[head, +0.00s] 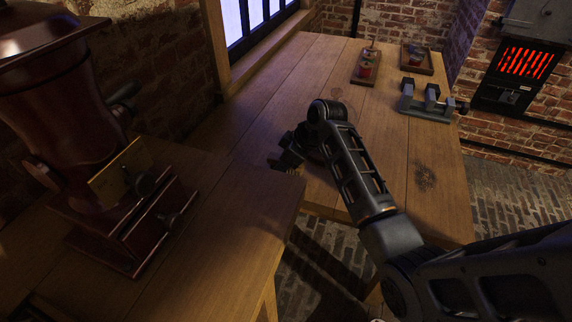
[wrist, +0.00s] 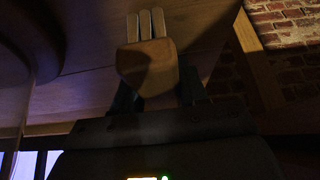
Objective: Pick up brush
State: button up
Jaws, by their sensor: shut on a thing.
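The brush (wrist: 148,68) shows in the wrist view as a blunt wooden block with three pale prongs at its far end. My gripper (wrist: 157,92) is shut on it, with one dark finger on each side. In the head view my gripper (head: 284,158) is over the gap between the near and far wooden tables, close to the near table's corner. The brush cannot be made out in the head view.
A dark red grinder-like machine (head: 75,130) stands on the near table (head: 215,235) at left. The far table (head: 310,75) bears two small trays with jars (head: 367,66) (head: 416,60) and a metal fixture (head: 428,100). A glowing heater (head: 520,65) is at back right.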

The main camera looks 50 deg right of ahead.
notch_tip(320, 180, up, 10)
jog(key=shift+r, duration=0.1)
dwell(0.4)
jog(key=o, duration=0.5)
jog(key=c, duration=0.4)
jog(key=shift+o, duration=0.2)
